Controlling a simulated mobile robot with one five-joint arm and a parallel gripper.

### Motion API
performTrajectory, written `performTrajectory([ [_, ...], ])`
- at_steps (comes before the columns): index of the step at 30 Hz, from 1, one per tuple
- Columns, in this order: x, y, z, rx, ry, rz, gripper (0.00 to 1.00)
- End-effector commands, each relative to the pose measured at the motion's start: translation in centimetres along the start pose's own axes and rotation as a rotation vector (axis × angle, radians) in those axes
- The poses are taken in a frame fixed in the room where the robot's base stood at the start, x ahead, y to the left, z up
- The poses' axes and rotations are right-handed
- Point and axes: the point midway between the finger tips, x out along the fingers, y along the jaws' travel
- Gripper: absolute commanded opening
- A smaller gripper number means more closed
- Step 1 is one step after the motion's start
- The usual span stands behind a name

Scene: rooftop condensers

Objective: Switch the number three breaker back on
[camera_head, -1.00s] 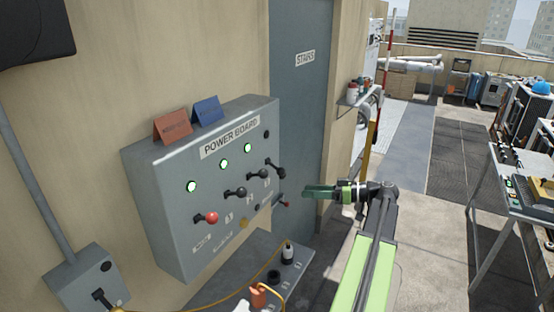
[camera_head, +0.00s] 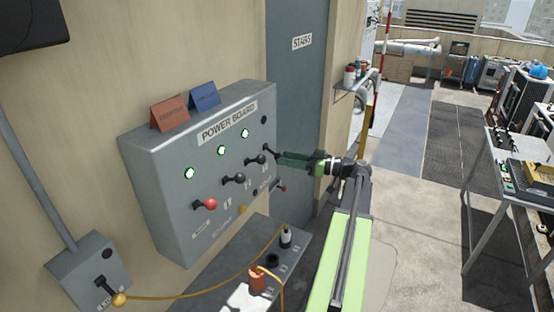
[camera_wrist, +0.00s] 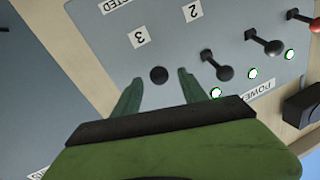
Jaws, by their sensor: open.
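The grey power board (camera_head: 165,200) hangs on the wall at left in the head view. It has a row of levers, one red-knobbed (camera_head: 210,204) and the others black. Three green lamps are lit, and the fourth lamp (camera_head: 264,119), at the right end, is dark. My gripper (camera_head: 282,157) is at the board's right end, over the number three lever. In the wrist view my open gripper (camera_wrist: 159,88) has a finger on each side of a black knob (camera_wrist: 159,74) near the label "3" (camera_wrist: 138,37). The knob appears end-on; I cannot tell whether the fingers touch it.
The number two lever (camera_wrist: 225,73) is close beside one finger. The stairs door (camera_head: 292,90) is just right; open floor lies beyond my arm.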

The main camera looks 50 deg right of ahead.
Motion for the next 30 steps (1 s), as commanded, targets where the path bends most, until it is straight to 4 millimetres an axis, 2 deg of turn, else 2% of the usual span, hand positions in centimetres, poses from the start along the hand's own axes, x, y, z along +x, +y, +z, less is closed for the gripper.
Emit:
performTrajectory([
  [3, 2.0, 0.0, 0.0, 0.000, 0.000, -0.001, 0.50],
  [6, 3.0, 0.0, 0.0, 0.000, 0.000, 0.000, 0.50],
  [16, 3.5, 0.0, 0.0, 0.000, 0.000, 0.001, 0.50],
  [27, 3.4, 0.0, 0.0, 0.000, 0.000, 0.001, 0.03],
  [30, 3.4, 0.0, 0.0, 0.000, 0.000, 0.001, 0.00],
])
